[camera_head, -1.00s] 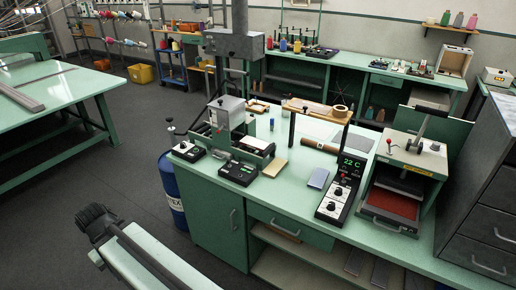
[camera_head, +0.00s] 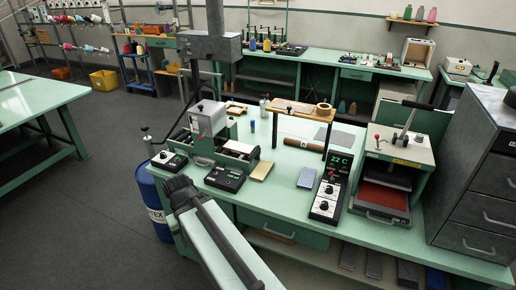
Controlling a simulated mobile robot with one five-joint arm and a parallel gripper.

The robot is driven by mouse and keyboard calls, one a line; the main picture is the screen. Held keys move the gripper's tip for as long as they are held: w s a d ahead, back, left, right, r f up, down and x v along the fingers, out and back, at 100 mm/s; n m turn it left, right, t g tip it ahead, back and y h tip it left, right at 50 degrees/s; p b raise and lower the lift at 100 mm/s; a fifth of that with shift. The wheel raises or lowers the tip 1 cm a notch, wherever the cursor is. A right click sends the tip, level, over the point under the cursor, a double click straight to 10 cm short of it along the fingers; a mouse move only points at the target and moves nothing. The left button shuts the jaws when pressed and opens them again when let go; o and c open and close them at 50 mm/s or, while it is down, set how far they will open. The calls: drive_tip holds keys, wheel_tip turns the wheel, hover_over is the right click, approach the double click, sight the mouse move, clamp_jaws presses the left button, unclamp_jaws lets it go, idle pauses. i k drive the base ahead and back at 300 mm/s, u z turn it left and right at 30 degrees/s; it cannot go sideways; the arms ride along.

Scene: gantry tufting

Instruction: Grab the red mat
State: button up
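The red mat (camera_head: 383,197) lies flat in the lower opening of a green and cream press (camera_head: 405,150) at the right of the bench. Its front part shows; the back is in shade under the press's dark upper plate. My gripper (camera_head: 178,186) is the dark end of my pale green arm, low left of centre, in front of the bench's left end. It is well to the left of the mat and apart from it. Its fingers are too dark and small to tell open from shut.
A control box reading 22 C (camera_head: 330,188) stands just left of the press. A grey drawer cabinet (camera_head: 480,185) stands close on its right. A blue drum (camera_head: 152,200) is at the bench's left end. Open floor (camera_head: 75,220) lies left.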

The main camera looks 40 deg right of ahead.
sight(234, 147)
drive_tip(key=z, duration=0.15)
drive_tip(key=i, duration=1)
drive_tip(key=u, duration=0.1)
